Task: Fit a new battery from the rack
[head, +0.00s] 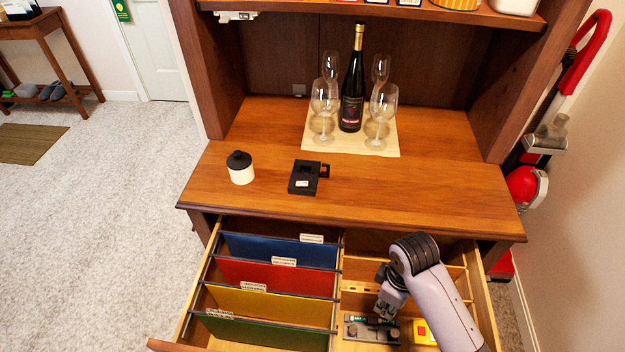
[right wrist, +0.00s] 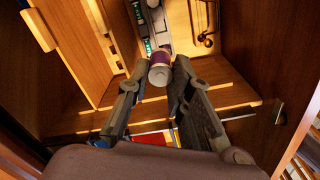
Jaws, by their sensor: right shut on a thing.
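My right gripper (head: 384,308) reaches down into the right part of the open drawer, over a grey rack (head: 351,334). In the right wrist view its fingers (right wrist: 160,72) are shut on a battery (right wrist: 159,59), a short cylinder with a purple wrap and a pale end. Green-marked cells (right wrist: 140,22) show in the rack beside it. I cannot tell whether the held battery is clear of the rack. A black device (head: 304,177) with a small white label lies on the cabinet top. My left gripper is not in view.
Blue, red, yellow and green folders (head: 275,272) hang in the drawer's left half. A yellow and red box (head: 424,332) lies right of the rack. A white jar (head: 240,168) stands left of the device. A wine bottle (head: 351,92) and several glasses stand on a mat behind.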

